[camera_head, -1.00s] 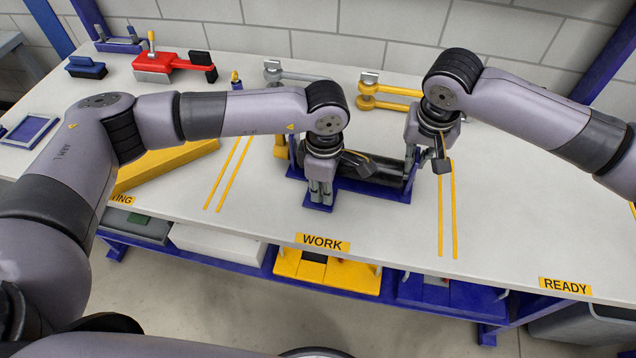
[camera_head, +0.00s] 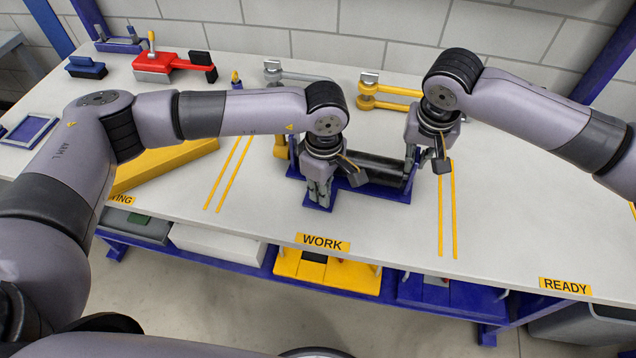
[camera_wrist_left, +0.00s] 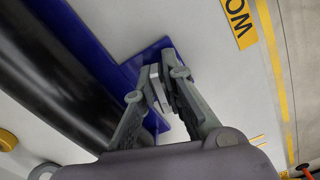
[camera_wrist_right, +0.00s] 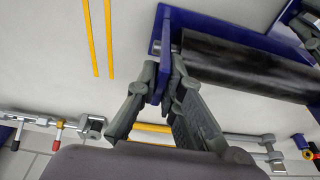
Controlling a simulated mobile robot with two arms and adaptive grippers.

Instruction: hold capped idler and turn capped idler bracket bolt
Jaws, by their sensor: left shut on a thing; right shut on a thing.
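The capped idler (camera_head: 376,168) is a black roller lying in a blue bracket (camera_head: 372,190) on the bench's work area. It also shows in the left wrist view (camera_wrist_left: 45,65) and the right wrist view (camera_wrist_right: 245,66). My left gripper (camera_head: 320,196) points down at the bracket's front left foot. In the left wrist view its fingers (camera_wrist_left: 160,92) are shut on a small grey metal piece, seemingly the bracket bolt, mostly hidden between them. My right gripper (camera_head: 412,160) is at the bracket's right end. Its fingertips (camera_wrist_right: 166,66) are shut on the blue upright end plate (camera_wrist_right: 158,42) beside the roller.
Behind the bracket lie a grey wrench-like tool (camera_head: 290,74) and a yellow one (camera_head: 385,97). A red clamp-like tool (camera_head: 172,64) stands at the back left. A yellow bar (camera_head: 165,167) lies left of the work area. The bench right of the yellow lines (camera_head: 447,215) is clear.

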